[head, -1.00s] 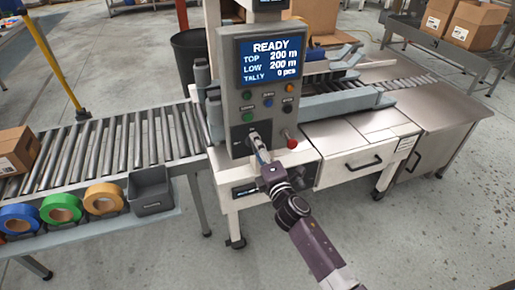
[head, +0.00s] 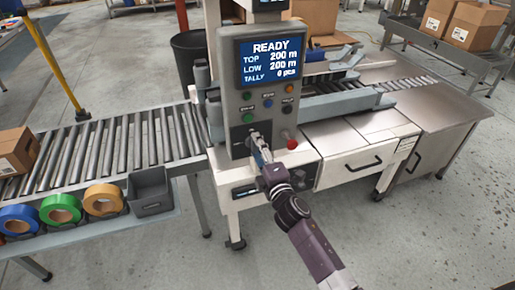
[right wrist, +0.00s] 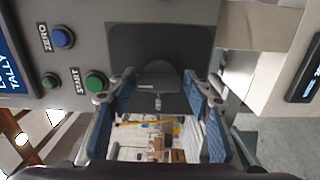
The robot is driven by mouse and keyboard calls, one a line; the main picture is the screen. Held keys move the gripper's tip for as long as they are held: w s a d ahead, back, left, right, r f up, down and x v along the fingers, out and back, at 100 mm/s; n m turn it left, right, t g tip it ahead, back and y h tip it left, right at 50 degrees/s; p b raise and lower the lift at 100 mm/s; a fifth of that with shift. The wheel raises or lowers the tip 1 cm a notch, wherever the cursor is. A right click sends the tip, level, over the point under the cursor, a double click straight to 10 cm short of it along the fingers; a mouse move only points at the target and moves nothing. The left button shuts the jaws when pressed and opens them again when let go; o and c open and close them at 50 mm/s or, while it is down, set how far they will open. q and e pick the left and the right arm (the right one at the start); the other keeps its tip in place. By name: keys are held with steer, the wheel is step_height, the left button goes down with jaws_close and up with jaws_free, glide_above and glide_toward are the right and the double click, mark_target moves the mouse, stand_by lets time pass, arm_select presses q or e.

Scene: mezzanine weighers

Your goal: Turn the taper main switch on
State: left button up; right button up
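The taper's grey control post (head: 238,139) carries a lit screen (head: 269,61) reading READY, TOP 200 m, LOW 200 m, TALLY 0 pcs. The main switch is a black rotary knob on a dark square plate low on the post; in the right wrist view the knob (right wrist: 158,76) sits between my fingertips. My right gripper (head: 258,140) is at the knob, and its fingers (right wrist: 159,88) stand apart on either side of it with narrow gaps. In the head view the gripper largely hides the knob. My left gripper is out of view.
Beside the knob are a red button (head: 289,144), a green START button (right wrist: 95,81) and a blue ZERO button (right wrist: 62,37). A roller conveyor (head: 110,148) runs left, with tape rolls (head: 62,209) and a grey bin (head: 150,192) on its front shelf.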

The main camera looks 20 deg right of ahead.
steer(key=shift+o, duration=1.2)
steer(key=shift+s, duration=0.1)
steer(key=s, duration=1.2)
steer(key=shift+d, duration=0.2)
steer(key=shift+w, duration=0.1)
steer(key=s+f+m+g, duration=0.3)
steer(key=s+f, duration=0.2)
steer(key=f, duration=0.7)
steer(key=s+f+m+g, duration=0.2)
steer(key=s+f+g, duration=0.15)
steer(key=f, duration=0.95)
steer(key=s+f+m+g, duration=0.25)
steer(key=s+f, duration=0.35)
steer(key=f, duration=0.6)
steer(key=s+d+f+m+g, duration=0.1)
steer(key=s+f+m+g, duration=0.1)
steer(key=s+f, duration=0.4)
steer(key=s+f+m+g, duration=0.3)
steer(key=s+f, duration=0.3)
steer(key=s, duration=1)
steer(key=s+d+f+m+g, duration=0.1)
steer(key=s+f+m+g, duration=0.2)
steer(key=s+f, duration=0.4)
steer(key=s, duration=0.4)
steer(key=shift+s+d+h, duration=0.3)
steer(key=shift+s+d, duration=0.05)
steer(key=shift+s, duration=0.05)
